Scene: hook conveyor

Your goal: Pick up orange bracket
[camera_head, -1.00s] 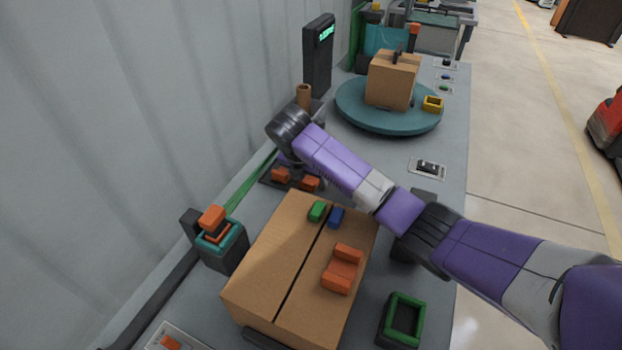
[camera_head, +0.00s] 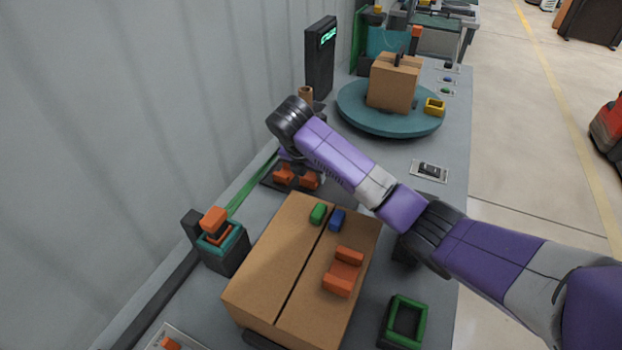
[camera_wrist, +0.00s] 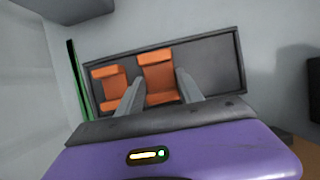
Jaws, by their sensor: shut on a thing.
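In the wrist view two orange pieces lie in a dark shallow tray (camera_wrist: 215,65). My gripper (camera_wrist: 160,90) has its two grey fingers on either side of the right orange bracket (camera_wrist: 157,72) and is shut on it. The other orange bracket (camera_wrist: 108,88) sits just left of the left finger. In the head view the same pair shows below my wrist, on the dark tray (camera_head: 268,183); my fingers are hidden there by the arm.
A cardboard box (camera_head: 265,265) stands near the tray, with green, blue and orange pieces on top. A teal-and-dark holder (camera_head: 225,250) with an orange piece is at left. A teal turntable (camera_head: 365,120) carrying another box (camera_head: 394,85) is behind. The wall is close at left.

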